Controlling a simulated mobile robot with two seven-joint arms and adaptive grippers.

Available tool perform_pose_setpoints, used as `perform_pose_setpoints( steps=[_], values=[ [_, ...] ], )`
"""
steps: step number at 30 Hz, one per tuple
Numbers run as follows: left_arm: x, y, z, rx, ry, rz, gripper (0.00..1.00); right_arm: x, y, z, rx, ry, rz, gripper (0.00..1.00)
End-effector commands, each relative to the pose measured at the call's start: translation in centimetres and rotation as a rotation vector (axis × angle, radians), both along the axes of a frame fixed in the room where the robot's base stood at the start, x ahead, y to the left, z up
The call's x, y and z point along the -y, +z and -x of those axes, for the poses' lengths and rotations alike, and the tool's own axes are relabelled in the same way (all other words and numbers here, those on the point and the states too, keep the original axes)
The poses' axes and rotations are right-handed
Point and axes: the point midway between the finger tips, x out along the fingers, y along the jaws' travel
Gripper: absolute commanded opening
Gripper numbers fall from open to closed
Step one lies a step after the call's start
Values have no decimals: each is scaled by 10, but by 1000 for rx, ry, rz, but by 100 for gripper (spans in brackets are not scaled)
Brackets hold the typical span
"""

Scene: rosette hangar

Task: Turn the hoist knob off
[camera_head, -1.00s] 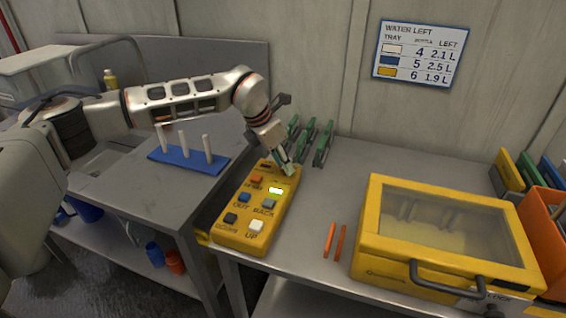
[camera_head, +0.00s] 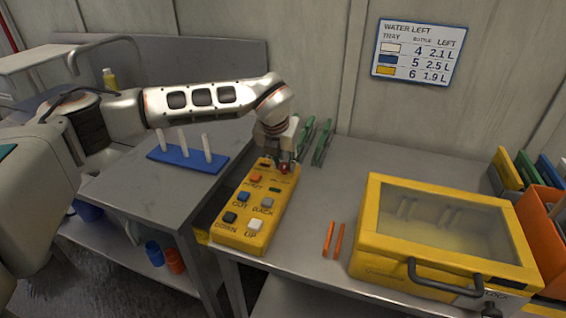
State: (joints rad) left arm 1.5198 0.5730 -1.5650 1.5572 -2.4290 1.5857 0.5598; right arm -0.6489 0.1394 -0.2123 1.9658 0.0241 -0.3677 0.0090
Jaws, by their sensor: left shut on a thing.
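The yellow hoist control box (camera_head: 259,205) lies on the metal bench. It has colored buttons labeled RESET, OUT, BACK, DOWN and UP, and a small dark green indicator window (camera_head: 275,189). My left gripper (camera_head: 286,165) is at the far right end of the box, pointing down, shut on the hoist knob. A bit of red, apparently the knob (camera_head: 285,168), shows at the fingertips; the rest of the knob and its marking are hidden. My right gripper is not in view.
Green clips (camera_head: 323,143) lie behind the box. Two orange sticks (camera_head: 334,240) lie to its right, beside a yellow lidded case (camera_head: 450,235) with a dark handle. A blue rack with white pegs (camera_head: 187,157) stands on the left table. A sign (camera_head: 415,52) hangs on the wall.

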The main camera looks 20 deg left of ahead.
Motion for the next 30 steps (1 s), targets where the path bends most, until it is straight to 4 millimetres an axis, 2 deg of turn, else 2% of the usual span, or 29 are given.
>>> perform_pose_setpoints(
  steps=[13,30],
  values=[
    [3,0,-1,0,297,0,3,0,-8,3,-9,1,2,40],
    [3,0,-1,-1,376,1,3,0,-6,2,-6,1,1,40]
  ],
)
